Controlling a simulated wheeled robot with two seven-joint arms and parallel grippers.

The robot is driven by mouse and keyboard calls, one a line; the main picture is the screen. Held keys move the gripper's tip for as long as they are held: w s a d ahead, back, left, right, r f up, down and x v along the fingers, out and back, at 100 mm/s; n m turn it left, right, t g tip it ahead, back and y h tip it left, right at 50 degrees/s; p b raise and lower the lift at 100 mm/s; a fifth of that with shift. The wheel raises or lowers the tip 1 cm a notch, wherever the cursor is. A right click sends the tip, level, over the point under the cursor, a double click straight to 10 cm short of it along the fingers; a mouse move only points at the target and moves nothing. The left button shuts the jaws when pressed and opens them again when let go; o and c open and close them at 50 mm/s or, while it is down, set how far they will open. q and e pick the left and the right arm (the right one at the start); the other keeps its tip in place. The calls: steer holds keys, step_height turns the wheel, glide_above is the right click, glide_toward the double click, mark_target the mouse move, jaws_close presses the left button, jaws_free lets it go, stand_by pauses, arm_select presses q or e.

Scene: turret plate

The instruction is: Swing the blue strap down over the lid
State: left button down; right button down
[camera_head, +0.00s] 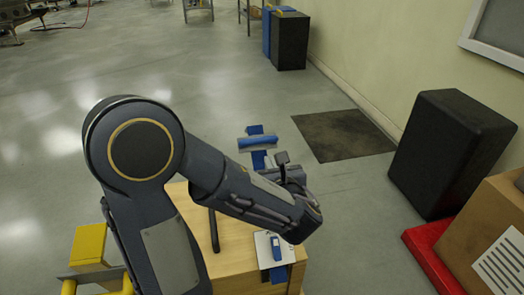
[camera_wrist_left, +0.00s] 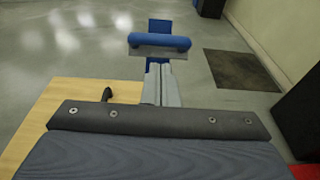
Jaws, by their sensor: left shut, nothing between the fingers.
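The blue strap (camera_head: 256,131) stands up at the far side of the wooden box (camera_head: 232,245), with a blue crossbar (camera_head: 258,141) on it. The crossbar also shows in the left wrist view (camera_wrist_left: 160,42), just beyond the fingertips; whether they touch cannot be told. My left gripper (camera_wrist_left: 161,70) is shut and empty, pointing at the strap. In the head view my left arm crosses over the box and hides much of its top. A white plate (camera_head: 262,247) with a small blue piece (camera_head: 276,246) sits at the box's near right. I cannot make out the lid clearly.
A dark upright handle (camera_head: 213,231) rises from the box top. A yellow stand (camera_head: 88,245) is at the left. A black case (camera_head: 449,152), a red slab (camera_head: 432,262) and a cardboard box (camera_head: 492,235) stand at the right.

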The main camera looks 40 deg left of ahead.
mark_target(259, 142)
arm_select(q)
steer(key=b+x, duration=0.2)
steer(key=x, duration=0.8)
steer(key=shift+a, duration=0.1)
steer(key=shift+w+f, duration=0.1)
steer(key=shift+w+a+f, duration=0.1)
steer(key=shift+w+a, duration=0.05)
steer(key=shift+a, duration=0.15)
steer(key=w+a+f+g+h+p, duration=0.1)
steer(key=w+a+f, duration=0.3)
steer(key=f, duration=0.4)
steer(key=w+a+f+g+h+p, duration=0.1)
steer(key=w+a+f+h+p, duration=0.1)
steer(key=w+a+f, duration=0.2)
steer(key=w+a+f+g+h+p, duration=0.1)
steer(key=w+a+f, duration=0.3)
steer(key=f, duration=0.9)
steer(key=shift+w+a+g+h+p, duration=0.15)
steer(key=shift+a+g+h+p, duration=0.2)
steer(key=shift+a, duration=0.6)
steer(key=shift+w+a+g+h+p, duration=0.15)
steer(key=shift+a+p, duration=0.3)
steer(key=shift+a, duration=0.5)
steer(key=shift+f, duration=0.35)
